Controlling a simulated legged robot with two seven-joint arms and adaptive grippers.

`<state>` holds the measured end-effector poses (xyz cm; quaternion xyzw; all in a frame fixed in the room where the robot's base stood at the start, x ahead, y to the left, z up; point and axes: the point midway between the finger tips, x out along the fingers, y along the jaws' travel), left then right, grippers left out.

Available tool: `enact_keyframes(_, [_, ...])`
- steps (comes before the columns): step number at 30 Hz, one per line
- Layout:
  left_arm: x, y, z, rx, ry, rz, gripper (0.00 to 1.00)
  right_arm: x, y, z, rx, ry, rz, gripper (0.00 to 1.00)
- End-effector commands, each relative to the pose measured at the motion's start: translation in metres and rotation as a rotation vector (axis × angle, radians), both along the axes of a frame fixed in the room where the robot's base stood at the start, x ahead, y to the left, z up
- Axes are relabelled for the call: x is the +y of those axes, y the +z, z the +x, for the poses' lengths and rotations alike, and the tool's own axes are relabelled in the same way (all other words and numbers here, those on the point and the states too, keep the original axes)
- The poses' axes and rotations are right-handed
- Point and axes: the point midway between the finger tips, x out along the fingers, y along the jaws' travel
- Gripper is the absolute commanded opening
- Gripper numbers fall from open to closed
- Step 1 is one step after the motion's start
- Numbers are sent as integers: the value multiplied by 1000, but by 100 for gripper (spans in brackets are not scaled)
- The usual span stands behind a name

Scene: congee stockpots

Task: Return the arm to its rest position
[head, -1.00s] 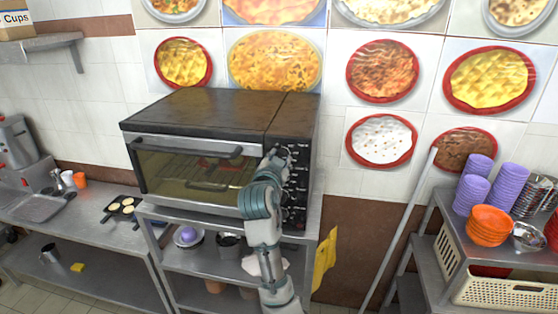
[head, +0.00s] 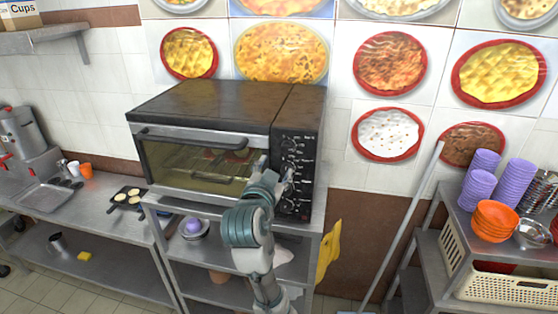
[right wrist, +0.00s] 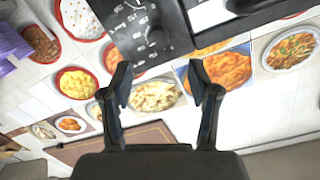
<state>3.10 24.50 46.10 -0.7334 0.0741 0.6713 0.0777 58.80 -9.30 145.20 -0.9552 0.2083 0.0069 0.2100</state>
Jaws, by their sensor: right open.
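My right arm rises from the bottom of the head view. Its gripper (head: 284,180) is in front of the lower part of the oven's control panel (head: 295,145), and the wrist hides most of the fingers. In the right wrist view the gripper (right wrist: 161,78) is open, with two dark fingers apart and nothing between them. The dark panel with a knob (right wrist: 157,38) shows beyond the fingertips there. The toaster oven (head: 200,165) has its door shut, with something reddish on the rack inside. My left gripper is not in view.
The oven stands on a steel shelf unit (head: 230,259). A rack at right holds purple cups (head: 508,186), orange bowls (head: 495,220) and a cream basket (head: 510,289). A yellow cloth (head: 328,254) hangs beside the shelf.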

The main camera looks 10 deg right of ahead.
Motion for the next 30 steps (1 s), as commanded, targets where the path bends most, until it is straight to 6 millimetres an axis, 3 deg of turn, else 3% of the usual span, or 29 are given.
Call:
enact_keyframes(6, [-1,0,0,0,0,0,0,6,1,-15,1,-1,0,61])
enact_keyframes(14, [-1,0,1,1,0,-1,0,6,1,-15,1,-1,0,61])
enact_keyframes(18, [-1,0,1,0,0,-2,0,8,-19,-1,39,11,-32,61])
enact_keyframes(20, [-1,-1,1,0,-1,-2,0,10,-43,14,82,29,-70,61])
enact_keyframes(23, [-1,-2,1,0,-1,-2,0,15,-106,47,185,80,-155,61])
enact_keyframes(27, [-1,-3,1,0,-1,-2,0,19,-220,82,346,181,-267,61])
enact_keyframes(30, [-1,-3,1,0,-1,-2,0,21,-304,92,451,258,-325,61])
